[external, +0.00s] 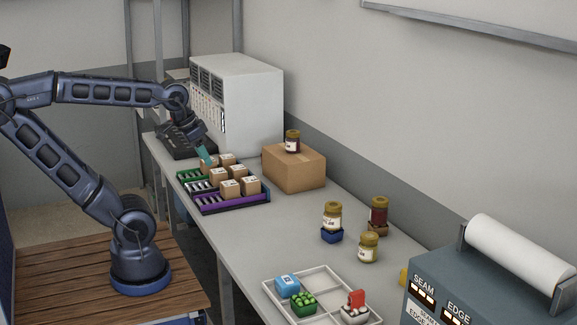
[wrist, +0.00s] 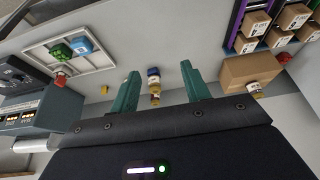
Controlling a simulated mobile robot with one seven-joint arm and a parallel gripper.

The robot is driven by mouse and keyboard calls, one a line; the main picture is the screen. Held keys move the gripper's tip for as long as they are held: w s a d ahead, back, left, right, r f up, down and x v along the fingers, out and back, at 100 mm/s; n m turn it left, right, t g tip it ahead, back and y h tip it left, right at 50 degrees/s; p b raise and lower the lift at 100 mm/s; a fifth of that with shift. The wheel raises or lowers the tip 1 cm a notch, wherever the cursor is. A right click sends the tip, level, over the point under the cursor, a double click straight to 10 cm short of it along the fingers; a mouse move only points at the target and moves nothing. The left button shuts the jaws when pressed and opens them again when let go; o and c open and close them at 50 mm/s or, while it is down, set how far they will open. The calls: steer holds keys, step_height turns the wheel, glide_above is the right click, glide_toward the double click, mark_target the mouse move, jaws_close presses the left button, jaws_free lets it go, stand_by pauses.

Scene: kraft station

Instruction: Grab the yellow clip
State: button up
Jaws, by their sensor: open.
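A small yellow thing (external: 404,276), likely the yellow clip, lies on the bench at the lower right in the external view, partly hidden behind the teal machine. It also shows in the wrist view as a small yellow block (wrist: 104,89), left of my fingers and apart from them. Its exact shape is too small to tell. My gripper (external: 207,157) is at the far end of the bench, above the crates of small cartons. In the wrist view its two teal fingers (wrist: 160,72) stand wide apart with nothing held between them.
Several jars (external: 368,246) stand mid-bench, one on a blue block (external: 331,236). A brown carton (external: 294,170) carries another jar. A divided white tray (external: 320,309) holds small items at the front. The teal machine (external: 470,280) with a white roll stands beside the yellow thing.

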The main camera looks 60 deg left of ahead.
steer(key=w+d+r+m, duration=0.2)
steer(key=w+d+m, duration=0.35)
steer(key=w, duration=0.85)
steer(key=m+g+h, duration=0.4)
steer(key=m+h, duration=0.1)
steer(key=m, duration=0.7)
glide_above(405, 268)
steer(key=a, duration=0.2)
step_height(405, 268, down, 23)
steer(key=shift+n, duration=0.25)
steer(key=x, duration=0.5)
steer(key=shift+s+f, duration=0.15)
steer(key=shift+a+x, duration=0.15)
steer(key=shift+x, duration=1.1)
steer(key=shift+a+x, duration=0.15)
steer(key=shift+x, duration=1.1)
steer(key=shift+s+f, duration=0.15)
steer(key=shift+f, duration=0.05)
steer(key=shift+c, duration=0.5)
